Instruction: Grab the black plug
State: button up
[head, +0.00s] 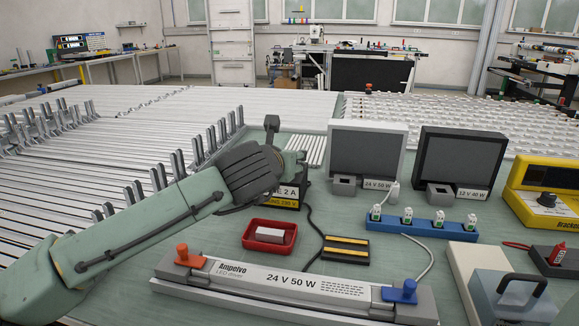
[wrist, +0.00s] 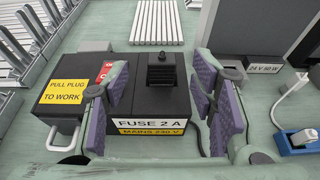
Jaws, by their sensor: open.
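The black plug (wrist: 161,72) sits upright in the top of a black fuse box (wrist: 150,108) labelled "FUSE 2 A, MAINS 230 V". My gripper (wrist: 160,88) is open in the wrist view, with one purple-padded finger left of the plug and one right of it. Both fingers look apart from the plug, and nothing is held. In the head view my forearm and wrist hide most of the fuse box (head: 291,194), and I cannot make out the plug clearly there.
A yellow "PULL PLUG TO WORK" label (wrist: 66,92) is left of the fuse box. Nearby are a red tray (head: 252,241), a long LED driver (head: 285,287), two grey-screened lamps (head: 368,150) and a blue connector strip (head: 425,230). A dark cable runs beside the box.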

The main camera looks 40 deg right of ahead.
jog(key=shift+p+x, duration=0.55)
jog(key=shift+x, duration=2.4)
jog(key=shift+s+f, duration=0.15)
jog(key=shift+f, duration=0.05)
jog(key=shift+c, duration=0.4)
grip_shut()
jog(key=shift+r, duration=0.1)
